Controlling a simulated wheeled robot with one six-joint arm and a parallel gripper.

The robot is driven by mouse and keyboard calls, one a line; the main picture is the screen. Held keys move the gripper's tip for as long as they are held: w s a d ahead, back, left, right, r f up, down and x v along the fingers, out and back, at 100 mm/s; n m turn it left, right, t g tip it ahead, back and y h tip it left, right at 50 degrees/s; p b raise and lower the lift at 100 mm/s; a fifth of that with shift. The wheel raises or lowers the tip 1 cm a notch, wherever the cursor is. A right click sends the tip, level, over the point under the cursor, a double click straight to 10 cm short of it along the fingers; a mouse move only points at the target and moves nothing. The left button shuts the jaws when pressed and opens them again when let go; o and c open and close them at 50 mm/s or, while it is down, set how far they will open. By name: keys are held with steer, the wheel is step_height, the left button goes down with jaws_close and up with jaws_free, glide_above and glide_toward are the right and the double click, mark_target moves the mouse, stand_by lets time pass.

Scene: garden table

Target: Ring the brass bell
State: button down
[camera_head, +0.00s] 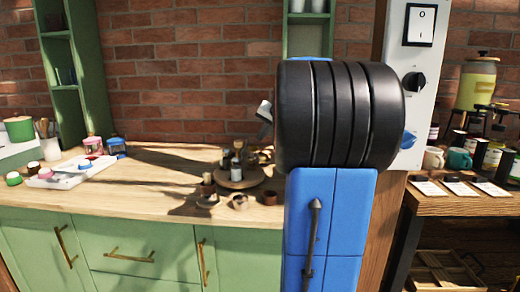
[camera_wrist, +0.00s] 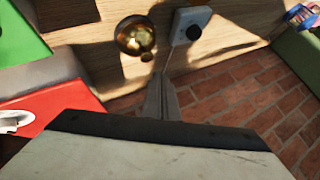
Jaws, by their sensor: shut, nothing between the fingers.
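The brass bell (camera_wrist: 135,34) shows in the wrist view at the top, left of centre, a round golden dome against the wooden surface. My gripper (camera_wrist: 164,80) is in the lower middle of the wrist view with its two fingers together and nothing between them. The fingertips appear just below and right of the bell in the picture; I see no clear contact. In the head view my own arm covers the middle right, and I cannot make out the bell there.
A white box with a black knob (camera_wrist: 188,25) is right of the bell. Red (camera_wrist: 60,112) and green (camera_wrist: 18,40) items fill the wrist view's left side. In the head view, a round wooden tray (camera_head: 238,181) with bottles stands on the wooden counter (camera_head: 130,190); mugs (camera_head: 459,159) stand far right.

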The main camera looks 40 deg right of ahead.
steer(key=shift+r, duration=2.1)
